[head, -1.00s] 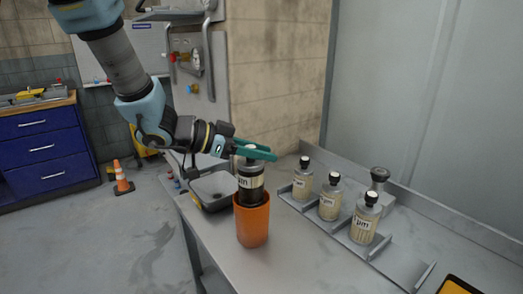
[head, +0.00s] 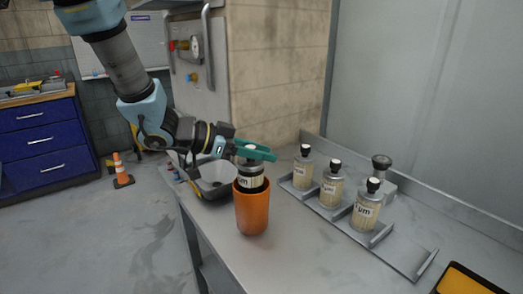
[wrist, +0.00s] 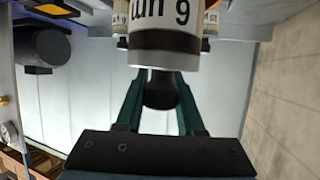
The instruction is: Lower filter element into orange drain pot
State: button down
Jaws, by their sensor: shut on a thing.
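The filter element (head: 250,172) is a grey cylinder with a cream label and a dark band. It stands about upright, with its lower part inside the orange drain pot (head: 252,212) and its upper part above the rim. My gripper (head: 257,150), with teal fingers, is shut on its top, just above the pot. In the wrist view the fingers (wrist: 160,85) close on its dark neck, and its label (wrist: 165,14) shows at the top edge. The element's lower end is hidden inside the pot.
Three similar labelled elements (head: 331,187) with black caps stand in a grey rack (head: 390,250) on the right of the table. A grey knob-topped fitting (head: 381,170) is behind them. A grey basin (head: 216,180) lies left of the pot.

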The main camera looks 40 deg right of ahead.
aim_at(261, 165)
jog(key=shift+f+b, duration=1)
jog(key=shift+f, duration=0.75)
jog(key=shift+c, duration=2.2)
grip_release()
jog(key=b+v, duration=0.1)
jog(key=v, duration=0.9)
jog(key=shift+w+a, duration=0.15)
jog(key=shift+a, duration=0.2)
jog(key=shift+r, duration=0.15)
